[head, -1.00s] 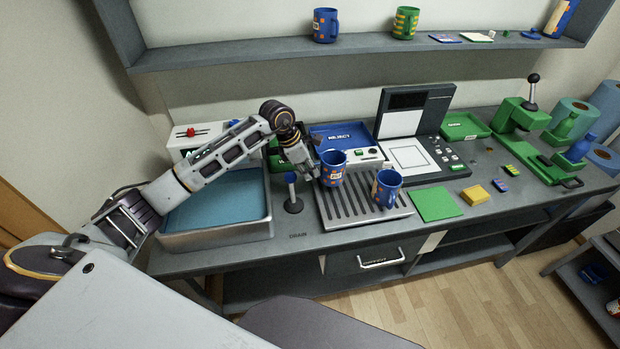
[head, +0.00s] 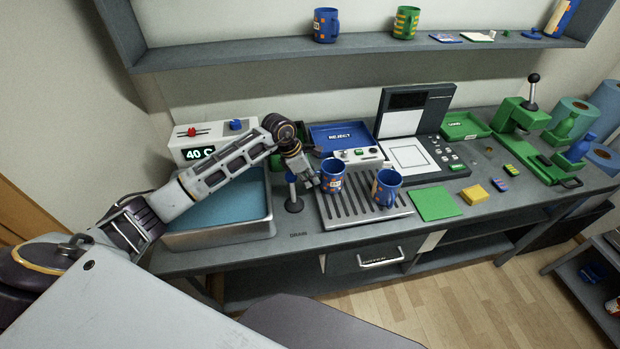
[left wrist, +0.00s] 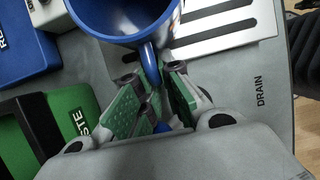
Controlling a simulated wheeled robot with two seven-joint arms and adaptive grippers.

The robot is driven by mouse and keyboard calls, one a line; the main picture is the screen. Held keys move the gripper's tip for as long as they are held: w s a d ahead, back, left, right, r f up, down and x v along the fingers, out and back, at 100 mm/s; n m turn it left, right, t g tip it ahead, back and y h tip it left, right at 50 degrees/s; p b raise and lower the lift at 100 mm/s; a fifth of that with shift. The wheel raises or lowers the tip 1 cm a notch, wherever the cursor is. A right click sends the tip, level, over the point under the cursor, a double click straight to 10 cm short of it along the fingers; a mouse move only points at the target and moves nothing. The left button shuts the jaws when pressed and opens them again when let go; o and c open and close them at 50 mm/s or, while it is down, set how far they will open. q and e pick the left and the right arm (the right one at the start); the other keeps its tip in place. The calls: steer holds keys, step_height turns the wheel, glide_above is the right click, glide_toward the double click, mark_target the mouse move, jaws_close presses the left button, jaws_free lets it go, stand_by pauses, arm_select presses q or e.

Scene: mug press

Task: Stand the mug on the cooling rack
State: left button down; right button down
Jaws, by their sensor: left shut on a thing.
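A blue mug with an orange and white pattern (head: 333,177) is at the back left of the slotted metal cooling rack (head: 352,213), upright or nearly so. My left gripper (head: 313,178) is left of this mug and shut on its handle. In the left wrist view the green-padded fingers (left wrist: 160,88) pinch the blue handle, and the mug (left wrist: 122,18) overlaps the rack (left wrist: 225,28). I cannot tell whether its base touches the rack. A second blue mug with orange marks (head: 387,188) stands on the rack's right part. My right gripper is not in view.
A water basin (head: 222,238) lies left of the rack, with a small dark post (head: 293,199) between. A blue reject tray (head: 340,138) and a white control box (head: 358,157) stand behind. A green mat (head: 435,204) lies to the right. The rack's front left is clear.

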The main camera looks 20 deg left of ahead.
arm_select(q)
steer(key=shift+f, duration=0.1)
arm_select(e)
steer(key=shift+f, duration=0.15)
arm_select(q)
steer(key=c, duration=1.6)
jaws_free()
steer(key=shift+c, duration=0.2)
steer(key=shift+o, duration=0.4)
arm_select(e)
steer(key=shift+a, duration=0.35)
arm_select(q)
steer(key=shift+r, duration=0.2)
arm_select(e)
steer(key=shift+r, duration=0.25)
